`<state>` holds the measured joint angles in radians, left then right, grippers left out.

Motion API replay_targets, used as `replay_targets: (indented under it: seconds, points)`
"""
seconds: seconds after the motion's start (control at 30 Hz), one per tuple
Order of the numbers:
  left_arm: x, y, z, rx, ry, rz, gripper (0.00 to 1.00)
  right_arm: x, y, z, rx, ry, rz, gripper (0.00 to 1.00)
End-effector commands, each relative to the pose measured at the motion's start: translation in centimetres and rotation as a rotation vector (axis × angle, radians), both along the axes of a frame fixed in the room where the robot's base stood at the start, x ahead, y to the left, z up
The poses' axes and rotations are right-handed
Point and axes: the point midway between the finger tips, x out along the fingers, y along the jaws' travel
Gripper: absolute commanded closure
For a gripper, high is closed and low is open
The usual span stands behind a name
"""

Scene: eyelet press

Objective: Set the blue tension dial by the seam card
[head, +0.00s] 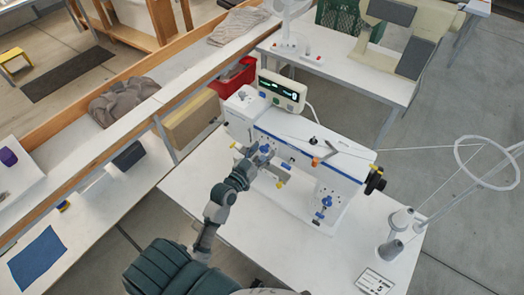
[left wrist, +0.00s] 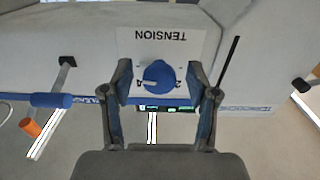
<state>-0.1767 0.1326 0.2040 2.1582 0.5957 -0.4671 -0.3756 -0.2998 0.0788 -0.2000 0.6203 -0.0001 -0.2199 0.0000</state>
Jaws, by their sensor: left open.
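The blue tension dial (left wrist: 158,76) sits on a white plate marked TENSION, upside down in the left wrist view. A pale pointer mark shows on the dial's left side there; the scale is too small to read. My left gripper (left wrist: 159,80) is open, with one finger on each side of the dial; I cannot tell whether they touch it. In the head view my left gripper (head: 262,154) is at the near face of the white machine (head: 292,140) and largely hides the dial. The seam card (head: 375,282) lies at the table's near right, its print mostly unreadable.
Blue-tipped levers and an orange-tipped lever (head: 316,161) project near the dial. Thread cones (head: 390,250) and a wire stand (head: 485,165) are at right. The white table (head: 200,182) is clear at left.

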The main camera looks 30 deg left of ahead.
Motion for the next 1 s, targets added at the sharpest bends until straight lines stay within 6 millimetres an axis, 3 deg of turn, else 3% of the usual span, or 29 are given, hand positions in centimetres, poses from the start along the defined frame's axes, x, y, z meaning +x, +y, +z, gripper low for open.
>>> replay_targets:
  seconds: [0.17,0.4,0.7,1.0]
  points:
    - [0.0,0.0,0.0,0.0,0.0,0.0,0.43,0.0,0.0,0.0,0.0,0.0,0.0,1.0]
    - [0.0,0.0,0.0,0.0,0.0,0.001,1.0,0.0,0.0,0.0,0.0,0.001,0.0,1.0]
    - [0.0,0.0,0.3,-0.125,0.013,0.0,1.0,0.0,-0.1,2.1,-0.001,0.0,0.001,1.0]
    - [0.0,0.0,0.0,-0.156,0.011,0.001,1.0,0.0,-0.2,2.0,-0.002,0.0,0.001,1.0]
